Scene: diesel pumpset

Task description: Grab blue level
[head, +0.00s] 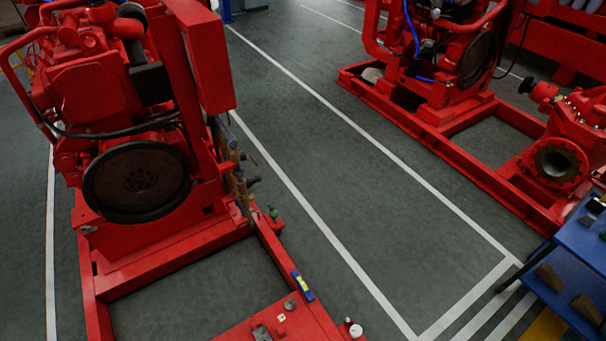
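The blue level (303,286) is a small blue bar with a yellow-green middle part. It lies on the right rail of the near red pumpset frame (187,253), low in the middle of the head view. Nothing touches it from above. Neither of my grippers shows in the head view.
The near red engine (135,110) stands at the left on its frame. Another red pumpset (440,100) stands at the upper right. A blue table (575,246) with several items is at the right edge. The grey floor (340,190) between the frames is clear.

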